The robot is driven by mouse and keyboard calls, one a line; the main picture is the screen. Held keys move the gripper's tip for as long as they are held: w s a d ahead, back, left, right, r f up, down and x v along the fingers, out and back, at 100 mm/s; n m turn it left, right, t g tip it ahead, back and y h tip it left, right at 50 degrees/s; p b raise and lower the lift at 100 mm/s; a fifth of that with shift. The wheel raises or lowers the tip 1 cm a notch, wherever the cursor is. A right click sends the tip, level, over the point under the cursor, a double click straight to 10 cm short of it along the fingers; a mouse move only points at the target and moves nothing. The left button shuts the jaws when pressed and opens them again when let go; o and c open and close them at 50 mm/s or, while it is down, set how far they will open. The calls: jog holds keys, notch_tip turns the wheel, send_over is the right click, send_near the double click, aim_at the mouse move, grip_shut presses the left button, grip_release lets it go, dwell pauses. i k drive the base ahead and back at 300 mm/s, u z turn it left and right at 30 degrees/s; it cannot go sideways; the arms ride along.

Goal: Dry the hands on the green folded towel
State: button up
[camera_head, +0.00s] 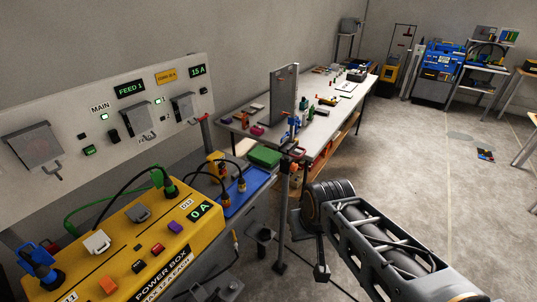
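The green folded towel (265,157) lies flat near the middle of the view, just beyond the blue tray (232,203) and in front of the long workbench. My arm (375,240) reaches in from the lower right, and its large dark joint (328,199) is right of and nearer than the towel. Dark parts crowd the area between this joint and the towel. I cannot make out my gripper's fingers among them, nor whether they touch anything.
A yellow power box (140,235) with cables and plugs fills the lower left. A grey wall panel (110,115) with switches stands behind it. The long workbench (325,128) holds many small tools and an upright metal plate (284,95). Open floor (420,170) lies to the right.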

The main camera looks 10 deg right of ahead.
aim_at(264, 156)
jog(key=z, duration=1.6)
jog(key=i, duration=1.65)
jog(key=u, duration=3.3)
jog(key=i, duration=0.3)
